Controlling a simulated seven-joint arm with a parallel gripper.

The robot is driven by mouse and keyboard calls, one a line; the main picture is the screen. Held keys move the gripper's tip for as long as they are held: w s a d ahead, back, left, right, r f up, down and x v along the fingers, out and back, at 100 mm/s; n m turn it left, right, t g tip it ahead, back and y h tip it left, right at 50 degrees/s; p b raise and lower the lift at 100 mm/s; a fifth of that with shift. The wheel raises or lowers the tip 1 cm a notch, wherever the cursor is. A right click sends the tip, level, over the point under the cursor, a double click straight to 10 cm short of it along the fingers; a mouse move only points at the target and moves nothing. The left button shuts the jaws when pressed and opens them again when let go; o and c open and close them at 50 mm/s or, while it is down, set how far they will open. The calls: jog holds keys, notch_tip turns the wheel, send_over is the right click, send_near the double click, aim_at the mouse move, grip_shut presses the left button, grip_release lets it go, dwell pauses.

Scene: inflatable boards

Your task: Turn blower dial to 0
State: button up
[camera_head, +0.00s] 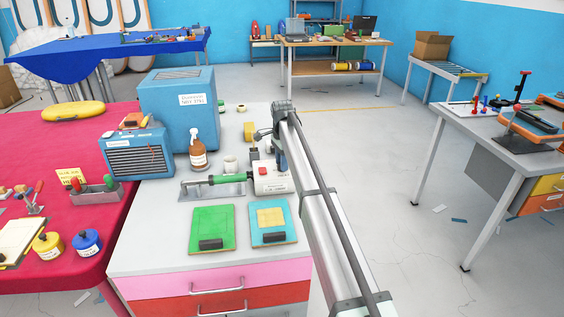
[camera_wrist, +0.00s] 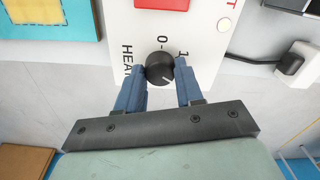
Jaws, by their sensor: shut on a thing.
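The blower's white control box (camera_head: 270,181) stands on the grey-topped drawer cabinet, with a red switch on top. In the wrist view, the white panel (camera_wrist: 210,45) shows the red switch, the sideways word HEAT and the marks 0 and 1. The round black dial (camera_wrist: 159,69) sits below these marks, and its pale pointer line appears to face lower right, away from the 0. My gripper (camera_wrist: 162,74) is shut on the dial, one blue finger on each side. In the head view my arm hides part of the box, and the dial cannot be made out.
A green-handled blower tool (camera_head: 229,179) lies left of the box. Green (camera_head: 212,229) and blue (camera_head: 273,223) boards lie in front. A brown spray bottle (camera_head: 198,154) and blue machines (camera_head: 180,105) stand behind to the left. A cable (camera_wrist: 250,61) runs right of the box. Open floor lies to the right.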

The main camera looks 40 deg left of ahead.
jog(key=shift+c, duration=0.3)
jog(key=shift+n, duration=0.4)
jog(key=n, duration=0.4)
jog(key=shift+n, duration=0.4)
jog(key=n, duration=1.2)
jog(key=shift+n, duration=0.3)
jog(key=n, duration=0.5)
jog(key=shift+n, duration=0.3)
jog(key=o, duration=1)
